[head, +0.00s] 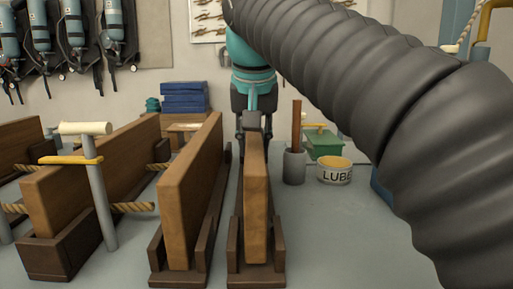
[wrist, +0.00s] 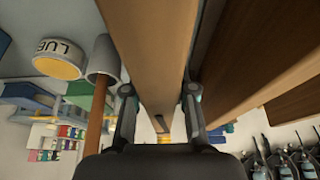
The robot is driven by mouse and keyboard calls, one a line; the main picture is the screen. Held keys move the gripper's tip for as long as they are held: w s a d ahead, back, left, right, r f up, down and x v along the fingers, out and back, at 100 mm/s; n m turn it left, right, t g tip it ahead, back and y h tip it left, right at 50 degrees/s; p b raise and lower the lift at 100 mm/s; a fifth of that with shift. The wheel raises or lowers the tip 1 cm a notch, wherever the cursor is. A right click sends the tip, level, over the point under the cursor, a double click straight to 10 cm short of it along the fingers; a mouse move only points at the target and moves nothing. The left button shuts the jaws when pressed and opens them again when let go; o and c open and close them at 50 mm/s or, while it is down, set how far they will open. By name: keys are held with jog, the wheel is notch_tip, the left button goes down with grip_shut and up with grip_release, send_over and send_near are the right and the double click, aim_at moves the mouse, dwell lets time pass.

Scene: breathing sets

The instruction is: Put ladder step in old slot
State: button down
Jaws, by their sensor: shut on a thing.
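My gripper (head: 254,138) points down and is shut on the far part of a wooden board (head: 257,205), which I take for the ladder step. In the wrist view, the fingers of my gripper (wrist: 160,98) lie on either side of the board (wrist: 155,45). The board stands on edge, with its near end between the side walls of a dark wooden slot (head: 235,262). Whether it rests on the slot's floor is hard to tell. A second board (head: 192,195) stands in a similar slot (head: 157,262) just left. No label shows which slot is the old one.
A grey post with a yellow bar (head: 97,190) and ropes stands by another board (head: 60,195) at left. Right of my gripper are a grey cup (head: 294,167) with a wooden stick and a LUBE tin (head: 334,172).

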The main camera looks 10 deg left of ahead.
jog(key=shift+f, duration=0.25)
jog(key=shift+f, duration=0.1)
jog(key=c, duration=0.9)
grip_release()
jog(key=shift+f, duration=0.1)
jog(key=shift+c, duration=0.2)
jog(key=v, duration=1.2)
jog(key=shift+s+p, duration=0.1)
jog(key=shift+p, duration=0.3)
